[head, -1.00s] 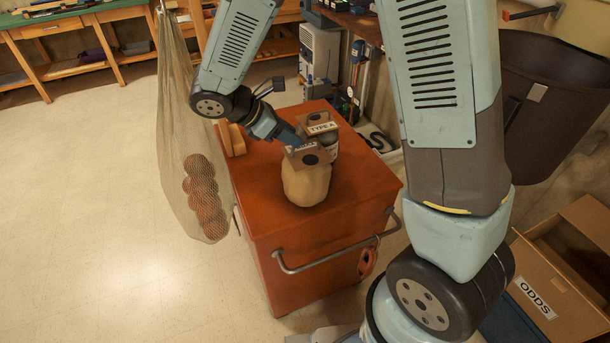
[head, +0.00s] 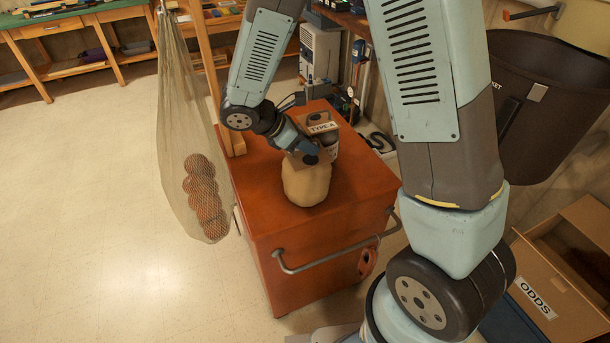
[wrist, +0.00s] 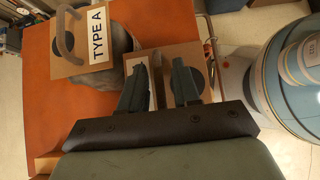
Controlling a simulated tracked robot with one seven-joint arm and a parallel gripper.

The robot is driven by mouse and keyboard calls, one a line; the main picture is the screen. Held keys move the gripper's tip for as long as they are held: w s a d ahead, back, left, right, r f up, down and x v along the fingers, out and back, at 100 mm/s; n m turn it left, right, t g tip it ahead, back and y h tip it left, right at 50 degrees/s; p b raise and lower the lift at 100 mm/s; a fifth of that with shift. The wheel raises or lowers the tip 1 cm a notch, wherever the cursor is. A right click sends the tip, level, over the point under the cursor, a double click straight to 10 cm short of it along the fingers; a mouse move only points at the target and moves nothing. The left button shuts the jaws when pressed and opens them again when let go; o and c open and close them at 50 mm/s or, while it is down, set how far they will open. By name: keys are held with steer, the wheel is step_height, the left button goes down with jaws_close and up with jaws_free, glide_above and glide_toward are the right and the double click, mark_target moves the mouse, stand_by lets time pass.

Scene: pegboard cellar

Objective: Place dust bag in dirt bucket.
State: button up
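A tan, rounded dust bag (head: 306,186) with a cardboard collar stands on the orange cart. My gripper (head: 308,154) is down at this collar in the head view and hides most of it. In the wrist view, my gripper (wrist: 159,92) has its two fingers apart over the collar (wrist: 199,58), with a thin upright tab between them. No firm hold shows. A second item with a collar marked TYPE A (head: 321,128) stands just behind the bag. The dirt bucket appears to be the large dark brown bin (head: 545,105) at the right, its label mostly hidden behind my arm.
The orange cart (head: 270,222) has a front rail. A net of brown balls (head: 204,200) hangs at its left. A cardboard box marked ODDS (head: 560,300) stands open below the bin. The floor at left is clear.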

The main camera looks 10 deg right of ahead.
jaws_close()
stand_by(0.5)
